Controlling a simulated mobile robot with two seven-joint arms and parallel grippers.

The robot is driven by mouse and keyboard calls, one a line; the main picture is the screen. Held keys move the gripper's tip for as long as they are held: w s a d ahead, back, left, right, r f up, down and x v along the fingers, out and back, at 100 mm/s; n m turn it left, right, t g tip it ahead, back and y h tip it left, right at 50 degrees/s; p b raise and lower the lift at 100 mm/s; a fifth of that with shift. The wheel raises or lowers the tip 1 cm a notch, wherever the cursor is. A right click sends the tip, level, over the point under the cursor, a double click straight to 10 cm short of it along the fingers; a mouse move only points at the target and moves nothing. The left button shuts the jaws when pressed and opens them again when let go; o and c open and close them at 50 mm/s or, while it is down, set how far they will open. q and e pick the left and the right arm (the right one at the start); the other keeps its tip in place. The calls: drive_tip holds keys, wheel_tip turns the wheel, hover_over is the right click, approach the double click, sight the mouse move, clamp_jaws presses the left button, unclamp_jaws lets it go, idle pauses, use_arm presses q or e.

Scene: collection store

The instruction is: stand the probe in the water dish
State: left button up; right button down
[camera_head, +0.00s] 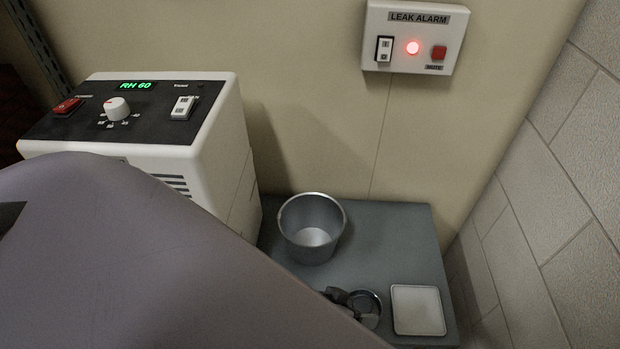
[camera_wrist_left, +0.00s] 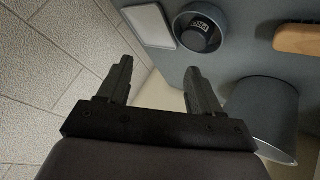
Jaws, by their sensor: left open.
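The round grey water dish (camera_head: 374,318) sits on the grey table top, left of a white tray; my arm hides part of it in the head view. In the left wrist view the dish (camera_wrist_left: 181,27) holds a short dark round probe (camera_wrist_left: 203,30) with a pale label. The probe looks upright inside the rim; any water cannot be made out. My left gripper (camera_wrist_left: 159,68) is open and empty, its fingertips apart from dish and probe. In the head view my left arm covers the lower left, with a dark part of it beside the dish. My right gripper is not in view.
A metal bucket (camera_head: 311,250) stands behind the dish, also in the wrist view (camera_wrist_left: 262,108). The white tray (camera_head: 418,311) is flat and empty. A wooden piece (camera_wrist_left: 297,39) shows at right. A humidity unit (camera_head: 205,160) stands left. The leak alarm (camera_head: 413,38) glows red. A wall closes the right.

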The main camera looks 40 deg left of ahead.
use_arm(q)
drive_tip(key=s+a+r+m+t+y, duration=0.2)
drive_tip(key=s+a+m+t, duration=0.1)
drive_tip(key=a, duration=0.5)
drive_tip(key=shift+s+r, duration=0.4)
drive_tip(key=shift+s, duration=0.15)
wheel_tip(320, 180, up, 6)
drive_tip(key=p, duration=0.8)
drive_tip(key=shift+s+a+r, duration=0.15)
drive_tip(key=shift+s+a, duration=0.1)
drive_tip(key=shift+a, duration=0.15)
drive_tip(key=shift+d+r, duration=0.1)
